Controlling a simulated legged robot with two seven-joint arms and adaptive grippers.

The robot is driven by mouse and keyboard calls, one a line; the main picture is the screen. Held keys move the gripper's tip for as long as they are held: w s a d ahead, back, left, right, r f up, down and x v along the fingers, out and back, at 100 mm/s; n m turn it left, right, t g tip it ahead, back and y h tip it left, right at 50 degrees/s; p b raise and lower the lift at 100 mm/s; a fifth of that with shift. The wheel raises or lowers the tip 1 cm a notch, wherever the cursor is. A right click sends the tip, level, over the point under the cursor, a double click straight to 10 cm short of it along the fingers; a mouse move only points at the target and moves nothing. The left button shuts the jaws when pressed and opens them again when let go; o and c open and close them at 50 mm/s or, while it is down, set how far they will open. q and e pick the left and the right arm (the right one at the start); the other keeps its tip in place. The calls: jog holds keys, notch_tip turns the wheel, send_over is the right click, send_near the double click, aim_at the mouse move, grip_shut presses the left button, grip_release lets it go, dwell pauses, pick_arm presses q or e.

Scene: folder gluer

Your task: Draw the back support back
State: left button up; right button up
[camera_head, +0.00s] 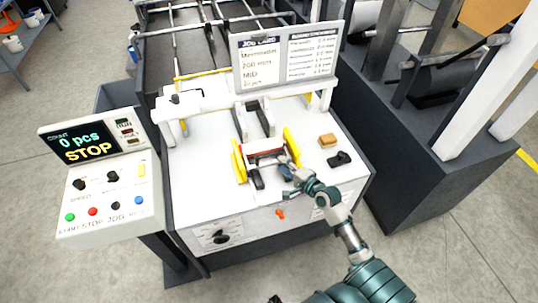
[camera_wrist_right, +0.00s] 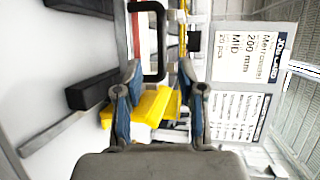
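A white machine table (camera_head: 205,170) holds two yellow side guides (camera_head: 239,161) (camera_head: 292,146) with a red-edged bar (camera_head: 265,152) between them. A black U-shaped frame (camera_head: 268,118) stands behind them; it may be the back support, but I cannot tell for sure. A black loop (camera_wrist_right: 147,8) shows at the top of the wrist view. My right gripper (camera_head: 287,181) is low over the table, just in front of the right yellow guide. In the wrist view its fingers (camera_wrist_right: 159,80) are apart, with a yellow guide (camera_wrist_right: 150,108) beyond them; contact is unclear. My left gripper is out of view.
A job card board (camera_head: 290,55) stands above the table's back. A brown block (camera_head: 327,140) and a black part (camera_head: 339,158) lie right of my gripper. A control panel (camera_head: 100,190) reading STOP stands at left. The table's left side is clear.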

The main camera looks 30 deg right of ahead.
aim_at(270, 155)
jog(key=x, duration=0.8)
jog(key=shift+w+f, duration=0.1)
jog(key=shift+w, duration=0.05)
jog(key=shift+c, duration=0.6)
grip_shut()
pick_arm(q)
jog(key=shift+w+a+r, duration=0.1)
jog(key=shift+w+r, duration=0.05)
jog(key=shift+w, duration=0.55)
